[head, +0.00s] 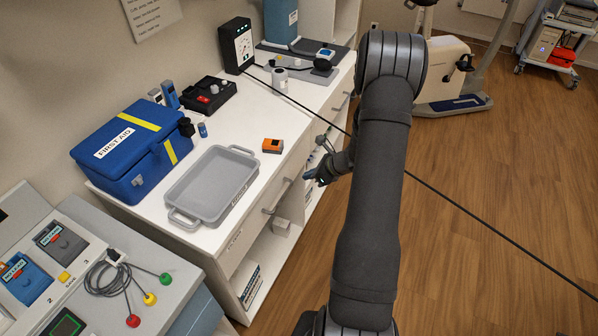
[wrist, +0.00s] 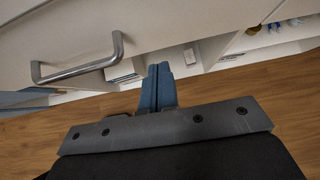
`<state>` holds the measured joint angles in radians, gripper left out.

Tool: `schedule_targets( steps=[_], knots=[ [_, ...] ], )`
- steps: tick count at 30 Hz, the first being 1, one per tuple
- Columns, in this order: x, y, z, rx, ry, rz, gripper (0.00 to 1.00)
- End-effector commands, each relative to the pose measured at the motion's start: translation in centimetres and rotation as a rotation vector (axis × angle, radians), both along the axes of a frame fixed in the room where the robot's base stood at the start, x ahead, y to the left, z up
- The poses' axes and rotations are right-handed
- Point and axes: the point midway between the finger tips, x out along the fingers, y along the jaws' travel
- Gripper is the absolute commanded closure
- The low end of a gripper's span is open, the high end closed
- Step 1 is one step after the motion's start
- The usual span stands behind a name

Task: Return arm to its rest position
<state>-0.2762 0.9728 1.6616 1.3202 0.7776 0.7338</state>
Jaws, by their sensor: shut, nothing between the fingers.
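My gripper (head: 311,176) shows in the head view just off the front of the white counter, beside the drawer fronts and partly behind my own arm. In the wrist view its blue fingers (wrist: 158,88) are together with nothing between them. The fingers point toward the cabinet front, with a drawer handle (wrist: 78,68) to their left. My arm reaches up from the bottom of the head view and bends back down toward the counter.
On the counter (head: 262,188) stand a grey tray (head: 247,152), a blue first aid box (head: 117,160) and an orange device (head: 272,146). A black cable (head: 440,196) crosses the head view. An exercise bike (head: 450,75) stands behind. The wooden floor (head: 500,170) at right is open.

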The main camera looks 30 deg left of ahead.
Motion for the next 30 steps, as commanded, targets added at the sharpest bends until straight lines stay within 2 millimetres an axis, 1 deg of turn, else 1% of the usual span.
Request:
schedule_targets(
  steps=[1, 3, 9, 12, 18, 26, 30],
  knots=[
    [0.3, -0.9, 1.3, 0.002, -0.009, -0.002, 1.00],
    [0.2, -2.1, 2.5, 0.002, -0.008, -0.002, 1.00],
    [0.1, -4.9, 5.1, -0.001, -0.006, -0.001, 1.00],
    [0.1, -5.7, 5.9, 0.000, -0.006, 0.000, 1.00],
    [0.0, -6.4, 6.5, -0.002, -0.004, 0.001, 1.00],
    [0.0, -6.4, 6.5, -0.002, -0.003, 0.001, 1.00],
    [0.0, -5.9, 6.0, -0.002, -0.002, 0.002, 1.00]
  ],
)
